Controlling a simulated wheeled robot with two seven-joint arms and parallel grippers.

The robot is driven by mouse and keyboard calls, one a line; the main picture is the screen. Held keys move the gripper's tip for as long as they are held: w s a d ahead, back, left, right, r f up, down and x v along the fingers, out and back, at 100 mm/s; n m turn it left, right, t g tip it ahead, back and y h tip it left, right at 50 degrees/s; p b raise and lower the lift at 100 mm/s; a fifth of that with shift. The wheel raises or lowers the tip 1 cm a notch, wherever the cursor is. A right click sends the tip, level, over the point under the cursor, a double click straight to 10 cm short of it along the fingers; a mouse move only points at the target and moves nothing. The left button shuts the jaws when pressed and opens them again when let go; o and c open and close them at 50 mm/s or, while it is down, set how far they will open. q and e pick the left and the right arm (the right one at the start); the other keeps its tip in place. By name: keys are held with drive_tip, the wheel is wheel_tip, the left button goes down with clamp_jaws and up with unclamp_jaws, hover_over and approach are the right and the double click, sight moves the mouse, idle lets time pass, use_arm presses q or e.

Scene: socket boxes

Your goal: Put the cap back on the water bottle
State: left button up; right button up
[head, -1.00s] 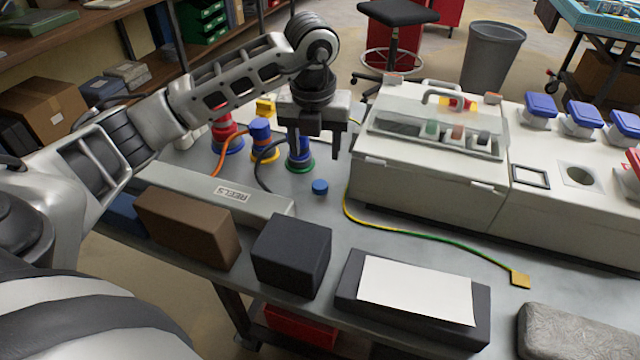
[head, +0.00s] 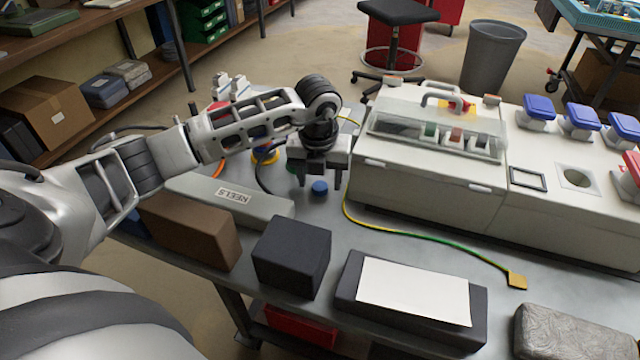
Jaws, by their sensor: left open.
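A small round blue cap (head: 319,187) lies on the grey workbench, left of the white socket box. My left gripper (head: 318,178) points down over the cap. It is open, with one finger on each side of the cap in this view. I cannot tell how high the fingertips are above the bench. The gripper holds nothing. I can make out no water bottle; my left arm hides part of the bench behind it. My right gripper is not in view.
A white box with a clear lid (head: 435,140) stands right of the gripper. A green-yellow cable (head: 420,239) crosses the bench. A grey REELS bar (head: 232,197), a brown block (head: 190,228), a black block (head: 291,256) and a white sheet (head: 414,291) lie in front.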

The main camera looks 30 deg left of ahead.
use_arm(q)
drive_tip(key=shift+f, duration=0.55)
drive_tip(key=c, duration=1)
drive_tip(key=shift+r, duration=0.2)
drive_tip(key=shift+c, duration=0.2)
